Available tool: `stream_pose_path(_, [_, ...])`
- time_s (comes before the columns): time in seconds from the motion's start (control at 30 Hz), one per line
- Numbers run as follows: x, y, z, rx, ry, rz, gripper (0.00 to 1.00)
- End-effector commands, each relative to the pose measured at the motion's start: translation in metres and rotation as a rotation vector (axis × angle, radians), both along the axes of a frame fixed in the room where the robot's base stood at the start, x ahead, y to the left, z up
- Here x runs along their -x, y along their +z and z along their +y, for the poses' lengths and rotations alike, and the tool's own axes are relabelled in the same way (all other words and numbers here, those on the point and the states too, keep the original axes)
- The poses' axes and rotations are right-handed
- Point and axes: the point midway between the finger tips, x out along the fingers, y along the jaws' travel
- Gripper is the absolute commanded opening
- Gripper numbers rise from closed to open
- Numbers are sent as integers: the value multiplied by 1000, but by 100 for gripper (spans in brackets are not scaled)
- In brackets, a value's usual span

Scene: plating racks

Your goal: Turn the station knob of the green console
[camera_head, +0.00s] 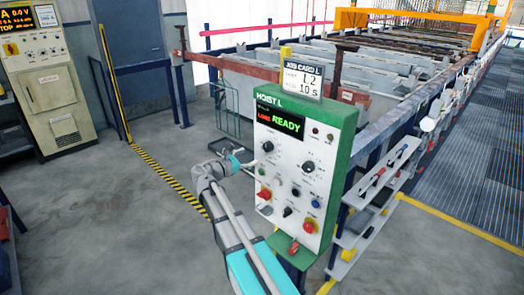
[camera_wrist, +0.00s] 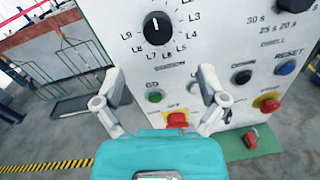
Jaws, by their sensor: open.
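In the head view my gripper (camera_head: 248,166) is just left of and below the knob.
A dwell knob (camera_head: 308,167) sits to the right. A card reading L2, 10 s (camera_head: 301,79) stands on top.

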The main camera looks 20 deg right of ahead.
Motion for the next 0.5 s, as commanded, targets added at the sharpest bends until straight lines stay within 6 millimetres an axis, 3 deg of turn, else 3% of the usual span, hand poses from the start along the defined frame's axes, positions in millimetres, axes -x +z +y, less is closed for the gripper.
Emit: stream_pose_path(0.5, [-20,0,-67,0,-2,0,92])
